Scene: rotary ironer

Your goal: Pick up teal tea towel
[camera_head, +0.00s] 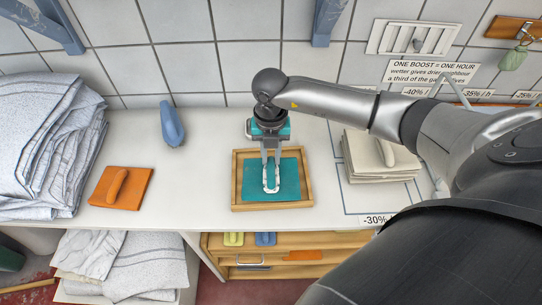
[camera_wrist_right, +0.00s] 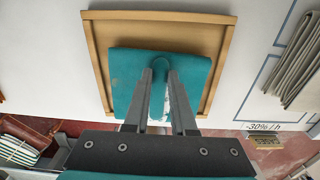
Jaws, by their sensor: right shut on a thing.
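The teal tea towel (camera_head: 288,182) lies as a flat square in a shallow wooden tray (camera_head: 236,190) on the white counter. In the wrist view the towel (camera_wrist_right: 126,82) has a raised teal, handle-like part between the fingers. My right gripper (camera_head: 271,186) points down over the tray, its fingers shut on that raised part. The right gripper (camera_wrist_right: 160,72) hides part of the towel's middle in the wrist view. I cannot tell whether the towel is clear of the tray floor. My left gripper is not in view.
An orange block (camera_head: 108,198) and a blue one (camera_head: 172,124) sit left of the tray. Folded striped linen (camera_head: 45,140) is stacked far left. A beige folded stack (camera_head: 378,160) stands to the right. Tiled wall behind; open shelves (camera_head: 285,272) below the counter's front edge.

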